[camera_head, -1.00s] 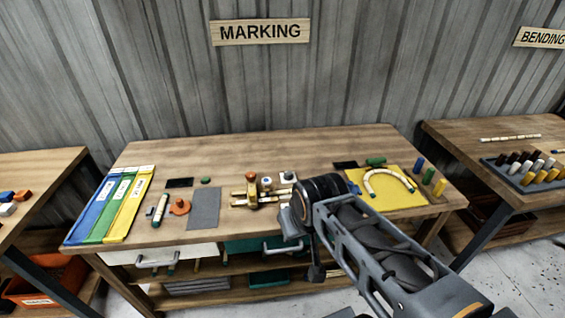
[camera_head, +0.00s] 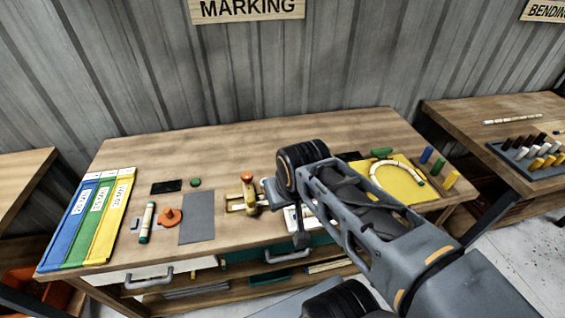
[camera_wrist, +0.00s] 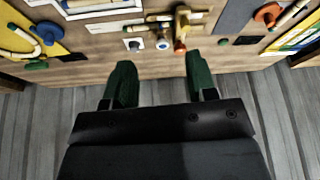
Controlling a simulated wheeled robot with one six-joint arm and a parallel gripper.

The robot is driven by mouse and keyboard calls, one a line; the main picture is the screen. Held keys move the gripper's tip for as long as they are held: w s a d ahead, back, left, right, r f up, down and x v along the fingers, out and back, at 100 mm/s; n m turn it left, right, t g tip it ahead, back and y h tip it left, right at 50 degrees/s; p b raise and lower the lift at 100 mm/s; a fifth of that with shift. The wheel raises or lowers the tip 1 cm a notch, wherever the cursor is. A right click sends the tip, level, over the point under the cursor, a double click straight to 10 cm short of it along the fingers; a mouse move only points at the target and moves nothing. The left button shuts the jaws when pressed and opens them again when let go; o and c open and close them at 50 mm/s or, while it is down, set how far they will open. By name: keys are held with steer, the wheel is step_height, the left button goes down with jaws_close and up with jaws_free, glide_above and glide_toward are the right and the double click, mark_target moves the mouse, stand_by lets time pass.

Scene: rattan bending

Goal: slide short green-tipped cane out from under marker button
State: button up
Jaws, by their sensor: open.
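The marking fixture (camera_head: 248,190) stands mid-bench, an orange-topped upright post over a short pale cane (camera_head: 236,207) lying crosswise. The fixture also shows in the wrist view (camera_wrist: 181,32), with the pale cane (camera_wrist: 160,18) crossing its base. I cannot make out a green tip on this cane. Another short pale cane with a green end (camera_head: 147,222) lies apart on the left. My gripper (camera_wrist: 161,75) is open and empty, its two green fingers spread. In the wrist view the fixture and cane lie beyond the fingertips, apart from them. My arm hides the bench right of the fixture.
An orange knob piece (camera_head: 168,218) and a grey mat (camera_head: 197,218) lie left of the fixture. Blue, green and yellow strips (camera_head: 90,220) lie at the left end. A yellow board (camera_head: 405,192) with a curved cane is at the right. The back of the bench is clear.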

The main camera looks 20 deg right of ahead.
steer(key=w+d+f+m+g+b, duration=0.1)
steer(key=w+d+f+m+b, duration=0.2)
steer(key=w+m, duration=0.3)
steer(key=w+d+f+m+g+b, duration=0.2)
steer(key=w+d+f+m+b, duration=0.1)
steer(key=w+m, duration=0.3)
steer(key=w+d+f+m+g+b, duration=0.1)
steer(key=w+d+f+m+b, duration=0.2)
steer(key=w+f+m+b, duration=0.2)
steer(key=w+m, duration=0.2)
steer(key=w, duration=0.2)
steer(key=shift+w, duration=0.35)
steer(key=shift+f, duration=0.15)
step_height(320, 180, down, 14)
steer(key=shift+r+b, duration=0.2)
steer(key=shift+b, duration=0.45)
steer(key=shift+c, duration=0.3)
jaws_close()
